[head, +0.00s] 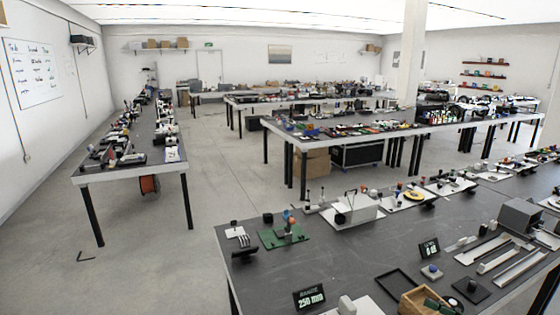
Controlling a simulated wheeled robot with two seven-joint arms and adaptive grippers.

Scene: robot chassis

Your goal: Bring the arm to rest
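Neither of my grippers shows in the head view, and I cannot make out an arm of mine. A dark table (330,262) fills the lower right. On it stand a digital display reading 250 mm (309,298), a wooden box (425,301), a light grey box with a handle (357,208) and a green board (284,236) with small knobs.
A long table (168,170) with many small items runs along the left wall. More loaded tables (345,141) stand in the middle and back, with a white pillar (410,55) behind. The grey floor (225,180) between the left and middle tables is clear.

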